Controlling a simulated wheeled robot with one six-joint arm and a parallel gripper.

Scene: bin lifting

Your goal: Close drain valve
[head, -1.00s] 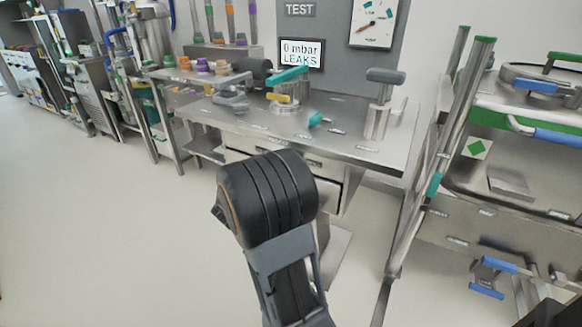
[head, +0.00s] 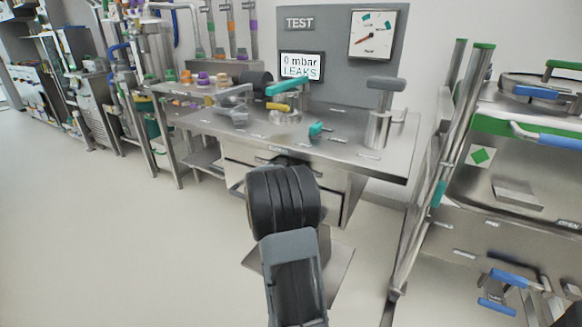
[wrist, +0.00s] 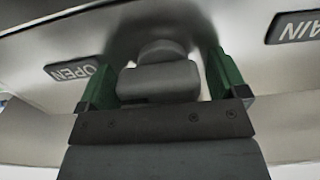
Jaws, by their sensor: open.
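In the wrist view, a grey rounded valve handle (wrist: 158,83) sits between the two green fingers of my gripper (wrist: 162,80). The fingers are apart, one on each side of the handle, with a small gap visible on the right. Behind it is a metal panel with an OPEN label (wrist: 72,70) on the left and a partly cut-off label ending in AIN (wrist: 294,27) on the right. In the head view, my black arm joint hides most of the gripper, which is at the front edge of the steel bench (head: 388,158).
The bench carries a teal-handled fitting (head: 287,90), a teal piece (head: 320,130) and a grey-topped post (head: 380,115). A screen (head: 301,66) reads 0 mbar LEAKS. A steel frame with a vessel (head: 545,95) stands at right. Floor at left is clear.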

